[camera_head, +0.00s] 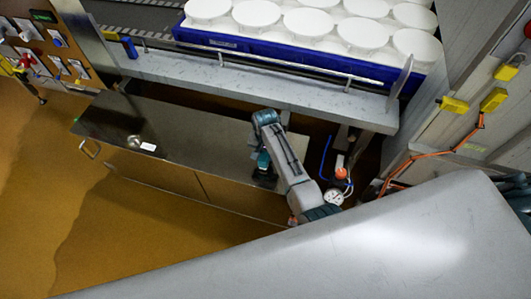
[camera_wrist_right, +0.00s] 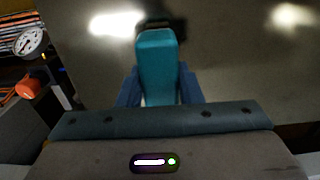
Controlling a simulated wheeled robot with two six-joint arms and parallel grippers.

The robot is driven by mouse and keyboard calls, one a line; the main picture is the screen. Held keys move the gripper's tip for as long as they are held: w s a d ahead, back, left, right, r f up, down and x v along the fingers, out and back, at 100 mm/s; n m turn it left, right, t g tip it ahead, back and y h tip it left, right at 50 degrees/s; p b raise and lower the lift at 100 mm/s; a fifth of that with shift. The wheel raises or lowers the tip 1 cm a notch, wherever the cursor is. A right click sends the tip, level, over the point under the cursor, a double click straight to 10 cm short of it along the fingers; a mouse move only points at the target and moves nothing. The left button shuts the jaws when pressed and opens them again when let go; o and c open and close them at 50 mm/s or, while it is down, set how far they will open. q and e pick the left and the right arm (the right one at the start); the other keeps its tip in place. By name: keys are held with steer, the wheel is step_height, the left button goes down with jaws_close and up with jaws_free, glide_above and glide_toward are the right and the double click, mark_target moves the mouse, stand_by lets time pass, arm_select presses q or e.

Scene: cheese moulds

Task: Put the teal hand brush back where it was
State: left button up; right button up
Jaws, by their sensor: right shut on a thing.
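The teal hand brush (camera_wrist_right: 158,65) is between the fingers of my right gripper (camera_wrist_right: 160,88), which is shut on its teal handle. Its dark head shows at the far end in the right wrist view, over or on the dark counter top; I cannot tell whether it touches. In the head view the brush (camera_head: 263,160) shows small below my right gripper (camera_head: 263,150), at the right part of the dark counter (camera_head: 190,140). My left gripper is not in view.
A pressure gauge (camera_head: 333,197) and an orange knob (camera_head: 341,173) are right of the arm.

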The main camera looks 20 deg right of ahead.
steer(key=shift+f, duration=0.3)
steer(key=shift+f, duration=0.1)
steer(key=o, duration=0.9)
steer(key=shift+o, duration=0.2)
step_height(320, 180, up, 12)
steer(key=b, duration=0.1)
steer(key=shift+s, duration=0.1)
